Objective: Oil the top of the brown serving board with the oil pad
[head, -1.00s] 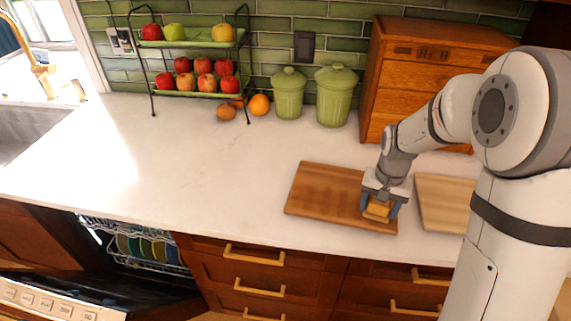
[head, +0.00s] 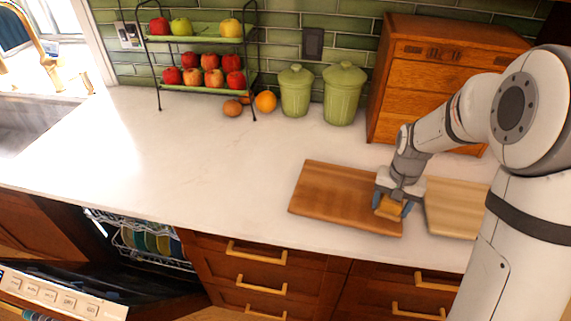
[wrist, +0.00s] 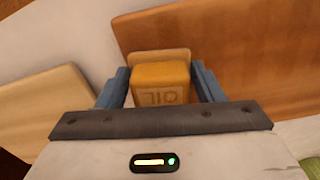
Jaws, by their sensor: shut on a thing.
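The brown serving board (head: 335,195) lies flat on the white counter. In the wrist view it fills the upper right (wrist: 250,50). My gripper (head: 394,200) is over the board's right end, close to the gap beside the pale board. It is shut on the oil pad (head: 388,209), a yellow-orange block with a tan base. The wrist view shows the pad (wrist: 160,80), marked OIL, between the blue fingers (wrist: 160,88). The pad overlaps the brown board's edge there. I cannot tell whether its underside touches the board.
A pale wooden board (head: 455,208) lies just right of the brown one. A wooden drawer cabinet (head: 430,60) and two green canisters (head: 342,95) stand behind. A fruit rack (head: 205,88) is at back left. The counter's left half is clear. An open dishwasher (head: 150,240) is below left.

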